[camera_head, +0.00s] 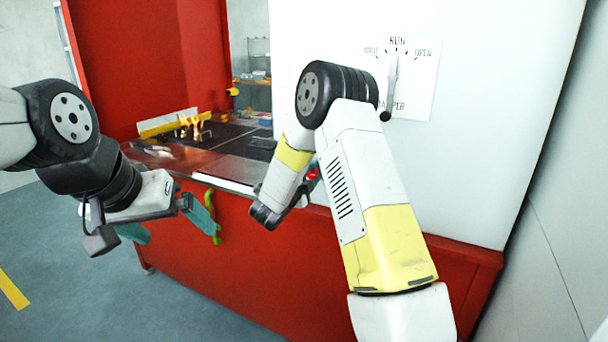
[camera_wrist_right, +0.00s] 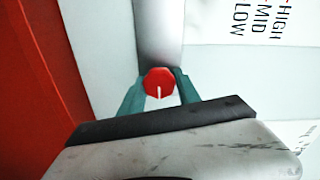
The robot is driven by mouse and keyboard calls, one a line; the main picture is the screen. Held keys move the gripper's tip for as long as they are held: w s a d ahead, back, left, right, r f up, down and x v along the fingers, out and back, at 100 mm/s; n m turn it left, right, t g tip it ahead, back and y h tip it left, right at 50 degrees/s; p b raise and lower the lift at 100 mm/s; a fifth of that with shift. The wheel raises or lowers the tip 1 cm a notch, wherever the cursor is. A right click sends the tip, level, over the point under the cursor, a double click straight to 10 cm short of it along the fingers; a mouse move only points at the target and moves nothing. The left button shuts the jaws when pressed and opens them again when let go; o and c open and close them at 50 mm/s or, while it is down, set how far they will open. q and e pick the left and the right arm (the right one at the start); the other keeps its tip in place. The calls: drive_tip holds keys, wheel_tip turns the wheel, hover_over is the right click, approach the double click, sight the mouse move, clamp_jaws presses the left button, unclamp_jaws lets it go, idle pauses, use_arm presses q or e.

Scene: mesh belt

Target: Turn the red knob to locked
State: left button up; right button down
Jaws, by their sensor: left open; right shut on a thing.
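The red knob (camera_wrist_right: 158,82) is in the right wrist view, with a white pointer line on its face running toward the bottom of the picture. My right gripper (camera_wrist_right: 160,92) has its two teal fingers on either side of the knob and is shut on it. In the head view my right arm hides most of the knob; a small bit of red shows by the right gripper (camera_head: 308,186). My left gripper (camera_head: 165,220) is open and empty, in front of the red cabinet. The "locked" mark cannot be made out in either view.
The red machine (camera_head: 270,255) has a green handle (camera_head: 211,215) on its front. A white panel above carries a damper dial (camera_head: 415,75) with a lever. In the right wrist view a label (camera_wrist_right: 258,22) reads HIGH, MID, LOW. The floor at the lower left is clear.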

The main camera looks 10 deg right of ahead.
drive_tip(key=shift+f, duration=0.1)
drive_tip(key=c, duration=0.9)
unclamp_jaws()
drive_tip(key=shift+o, duration=0.2)
drive_tip(key=v, duration=0.7)
drive_tip(key=shift+s+a, duration=0.25)
drive_tip(key=shift+s, duration=0.05)
